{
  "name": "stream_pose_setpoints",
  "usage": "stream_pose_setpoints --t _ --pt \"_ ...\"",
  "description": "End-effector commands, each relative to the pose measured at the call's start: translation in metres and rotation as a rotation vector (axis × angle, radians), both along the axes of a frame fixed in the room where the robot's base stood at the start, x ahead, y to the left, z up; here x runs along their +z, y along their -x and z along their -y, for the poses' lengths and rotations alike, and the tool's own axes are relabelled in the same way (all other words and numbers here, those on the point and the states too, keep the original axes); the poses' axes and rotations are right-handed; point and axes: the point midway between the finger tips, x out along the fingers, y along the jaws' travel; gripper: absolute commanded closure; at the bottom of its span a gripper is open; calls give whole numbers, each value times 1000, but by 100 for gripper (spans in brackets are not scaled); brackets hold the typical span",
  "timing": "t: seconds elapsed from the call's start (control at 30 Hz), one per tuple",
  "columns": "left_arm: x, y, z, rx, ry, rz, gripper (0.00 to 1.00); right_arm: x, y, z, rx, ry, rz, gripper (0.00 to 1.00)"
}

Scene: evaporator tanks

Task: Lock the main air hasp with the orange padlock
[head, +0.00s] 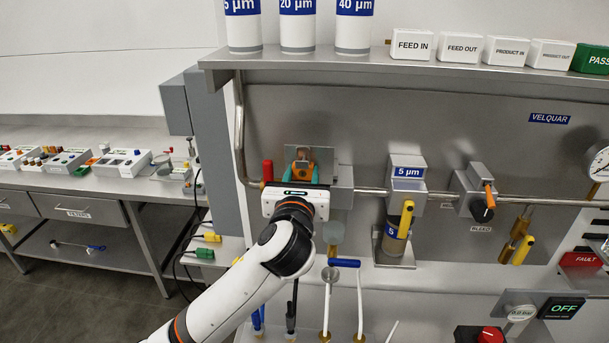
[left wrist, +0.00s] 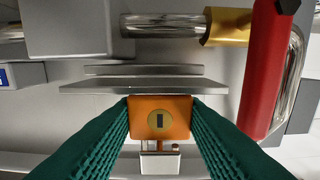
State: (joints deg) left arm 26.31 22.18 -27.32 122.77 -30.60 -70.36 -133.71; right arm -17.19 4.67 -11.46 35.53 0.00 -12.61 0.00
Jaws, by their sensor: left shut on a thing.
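The orange padlock (head: 301,168) is between the teal fingers of my left gripper (head: 302,173), in front of the steel panel. In the left wrist view the padlock (left wrist: 160,104) shows its face with a round brass keyhole, and both fingers of the gripper (left wrist: 160,122) press its sides. Its thin shackle lies beside a small metal piece (left wrist: 160,163), which looks like part of the main air hasp. I cannot tell whether the shackle passes through it or is closed. A grey plate (head: 322,155) stands behind the padlock. My right gripper is not in view.
A red handle (head: 267,171) stands just left of the gripper; it also shows in the left wrist view (left wrist: 265,75). A steel pipe (head: 372,192) runs right to a filter labelled 5 µm (head: 408,172). A shelf (head: 330,60) overhangs above.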

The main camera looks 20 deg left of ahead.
Motion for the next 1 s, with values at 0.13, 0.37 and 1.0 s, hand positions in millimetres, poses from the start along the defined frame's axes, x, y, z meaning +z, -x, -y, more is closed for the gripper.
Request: stream_pose_setpoints --t 0.13,0.37,1.0 --pt "1 0 0 0 0 2 99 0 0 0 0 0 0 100" --pt "1 0 0 0 -1 2 99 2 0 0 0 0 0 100" --pt "-1 0 0 -1 -1 2 99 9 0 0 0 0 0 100"
